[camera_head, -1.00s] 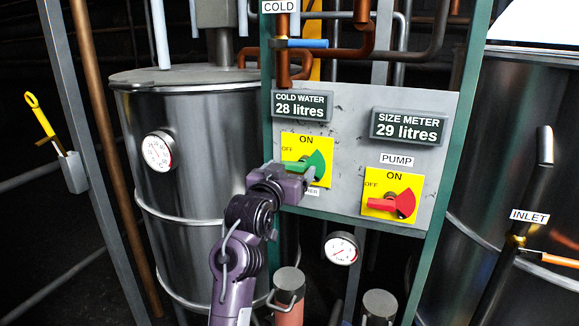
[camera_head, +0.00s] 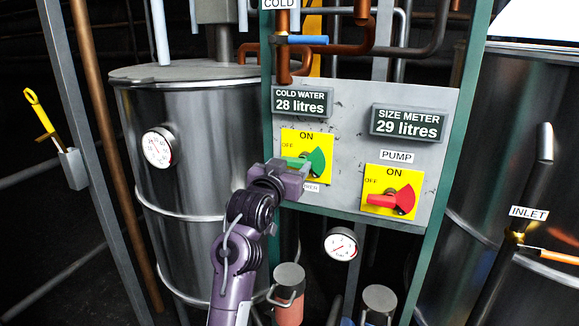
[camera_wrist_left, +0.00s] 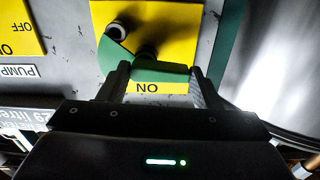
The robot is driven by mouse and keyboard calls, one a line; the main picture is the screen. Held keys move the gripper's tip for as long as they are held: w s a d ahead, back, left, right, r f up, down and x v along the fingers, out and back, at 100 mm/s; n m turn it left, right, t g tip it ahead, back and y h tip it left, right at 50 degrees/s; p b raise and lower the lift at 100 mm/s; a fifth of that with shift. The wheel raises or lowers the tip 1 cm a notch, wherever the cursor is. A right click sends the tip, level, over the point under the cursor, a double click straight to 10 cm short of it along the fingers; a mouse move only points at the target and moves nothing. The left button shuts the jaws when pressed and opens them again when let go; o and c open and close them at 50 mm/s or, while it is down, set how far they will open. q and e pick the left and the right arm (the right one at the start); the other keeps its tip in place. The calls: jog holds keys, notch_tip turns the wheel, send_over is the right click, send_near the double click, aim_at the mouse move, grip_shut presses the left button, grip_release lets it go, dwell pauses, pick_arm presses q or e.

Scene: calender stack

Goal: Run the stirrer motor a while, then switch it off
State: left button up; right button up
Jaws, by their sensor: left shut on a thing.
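The green rotary switch (camera_head: 317,161) sits on a yellow ON/OFF plate on the grey panel. Its lever points left, toward the OFF side. The label under the plate is mostly covered by my gripper; only its last letters show. My left gripper (camera_head: 292,172) reaches in from the lower left and is shut on the green lever. In the left wrist view, which is upside down, the green lever (camera_wrist_left: 160,71) lies between the two fingers (camera_wrist_left: 158,86), with the word ON close below it. My right gripper is not in view.
A red switch (camera_head: 392,201) labelled PUMP sits at the lower right of the panel, its lever pointing left. Displays read COLD WATER 28 litres (camera_head: 302,102) and SIZE METER 29 litres (camera_head: 407,125). Steel tanks stand left (camera_head: 200,190) and right.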

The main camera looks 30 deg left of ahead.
pick_arm(q)
jog(key=m, duration=0.2)
jog(key=m+p, duration=0.1)
jog(key=shift+r+m, duration=0.3)
jog(key=shift+m, duration=0.1)
jog(key=shift+w+d+r+m+b, duration=0.25)
jog(key=shift+m+b, duration=0.4)
jog(key=shift+m, duration=1.6)
jog(key=shift+s+d+r+m+b, duration=0.1)
jog(key=shift+d+m+b, duration=0.35)
jog(key=shift+m, duration=1.85)
jog(key=shift+w+d+r+m+b, duration=0.15)
jog(key=shift+m+b, duration=0.65)
jog(key=shift+m, duration=1.45)
jog(key=shift+s, duration=0.1)
jog(key=o, duration=1)
